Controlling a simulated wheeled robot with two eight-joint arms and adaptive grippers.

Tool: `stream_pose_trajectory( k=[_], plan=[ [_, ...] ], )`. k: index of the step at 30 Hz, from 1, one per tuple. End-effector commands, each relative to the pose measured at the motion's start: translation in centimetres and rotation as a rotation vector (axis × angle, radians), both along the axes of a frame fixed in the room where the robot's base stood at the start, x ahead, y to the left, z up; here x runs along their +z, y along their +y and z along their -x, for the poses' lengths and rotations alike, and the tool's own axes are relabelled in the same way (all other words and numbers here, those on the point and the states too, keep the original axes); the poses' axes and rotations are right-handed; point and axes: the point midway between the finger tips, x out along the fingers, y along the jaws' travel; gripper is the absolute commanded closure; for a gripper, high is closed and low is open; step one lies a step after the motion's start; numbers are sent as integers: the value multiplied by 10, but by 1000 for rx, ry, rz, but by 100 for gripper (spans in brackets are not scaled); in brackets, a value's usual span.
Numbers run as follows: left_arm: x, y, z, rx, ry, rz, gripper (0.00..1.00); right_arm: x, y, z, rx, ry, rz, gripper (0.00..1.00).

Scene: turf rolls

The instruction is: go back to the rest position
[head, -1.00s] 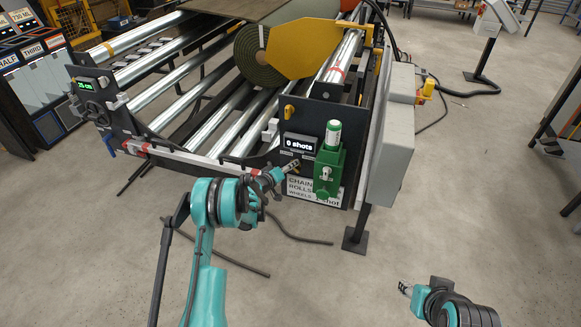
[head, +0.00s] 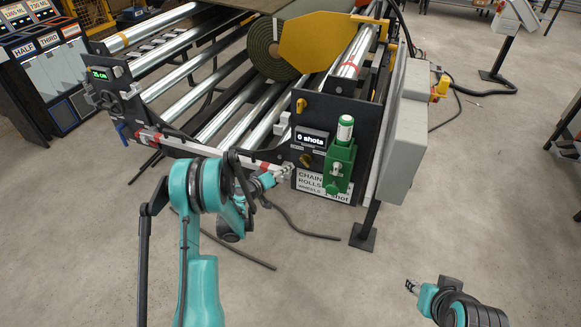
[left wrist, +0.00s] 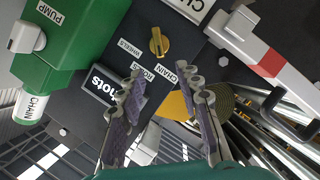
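My left gripper (head: 286,173) is in front of the roller machine's end panel, low and left of the green pump (head: 339,165). In the left wrist view my left gripper (left wrist: 165,100) has its two fingers spread apart with nothing between them. Beyond the fingers are a yellow selector knob (left wrist: 158,42) and the shots display (left wrist: 100,85). The display (head: 312,139) reads "0 shots" in the head view. My right gripper (head: 411,287) is low on the right over bare floor, away from the machine; its fingers are too small to read.
The roller machine holds a green turf roll (head: 268,50) behind a yellow plate (head: 318,44). A grey box (head: 404,140) on a post stands at its right end. A dark cabinet with labelled panels (head: 40,65) is at the left.

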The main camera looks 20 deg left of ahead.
Motion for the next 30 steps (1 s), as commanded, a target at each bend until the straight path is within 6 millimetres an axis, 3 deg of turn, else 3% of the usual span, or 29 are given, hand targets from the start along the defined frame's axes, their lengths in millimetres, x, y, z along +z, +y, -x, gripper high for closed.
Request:
stream_pose_trajectory(
  k=[19, 25, 30],
  plan=[
    [6, -1, 6, -3, 5, -5, 66, 0, 0, 0, 0, 0, 0, 60],
    [48, -29, 18, -50, 67, -73, 66, 0, 0, 0, 0, 0, 0, 60],
    [96, -64, 53, -104, 156, -176, 66, 0, 0, 0, 0, 0, 0, 60]
  ],
)
